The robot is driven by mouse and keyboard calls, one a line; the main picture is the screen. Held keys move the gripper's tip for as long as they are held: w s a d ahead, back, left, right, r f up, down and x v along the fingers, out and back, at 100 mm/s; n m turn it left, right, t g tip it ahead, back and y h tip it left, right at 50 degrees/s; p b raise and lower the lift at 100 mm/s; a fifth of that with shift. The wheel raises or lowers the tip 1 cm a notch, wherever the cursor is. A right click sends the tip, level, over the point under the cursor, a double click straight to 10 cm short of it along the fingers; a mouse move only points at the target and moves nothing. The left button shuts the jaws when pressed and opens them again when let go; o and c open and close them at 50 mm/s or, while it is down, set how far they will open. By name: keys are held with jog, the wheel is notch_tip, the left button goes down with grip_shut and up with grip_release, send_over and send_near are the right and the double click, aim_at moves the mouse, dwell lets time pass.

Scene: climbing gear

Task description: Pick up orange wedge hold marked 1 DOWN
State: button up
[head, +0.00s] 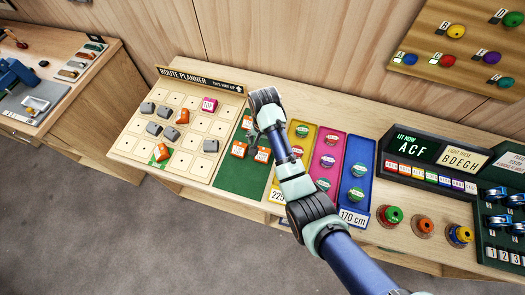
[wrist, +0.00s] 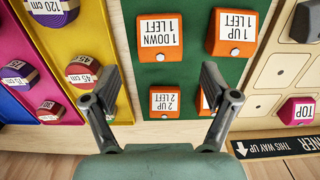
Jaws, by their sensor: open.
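The orange wedge hold marked 1 DOWN, 1 LEFT (wrist: 160,38) lies on the green tray (wrist: 196,70), its label upside down in the wrist view. In the head view it shows beside my arm (head: 262,155). My gripper (wrist: 160,80) is open and empty, its fingertips spread above the tray. The wedge lies beyond the fingertips, between their lines and apart from both. A wedge marked 2 UP, 2 LEFT (wrist: 164,102) lies between the fingers in the picture. My gripper (head: 264,96) shows from behind in the head view.
A wedge marked 1 UP, 1 LEFT (wrist: 235,34) sits beside the target. Another orange wedge (wrist: 204,101) is partly hidden by a finger. The route planner board (head: 199,128) holds grey, orange and magenta pieces. Yellow, magenta and blue trays (head: 355,196) with round holds stand right.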

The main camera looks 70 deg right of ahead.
aim_at(263, 149)
notch_tip(263, 149, down, 5)
jog(key=shift+f+b, duration=0.1)
jog(key=shift+b, duration=0.55)
jog(key=shift+c, duration=0.3)
jog(key=c, duration=1.2)
notch_tip(263, 149, up, 20)
jog(key=p, duration=1.1)
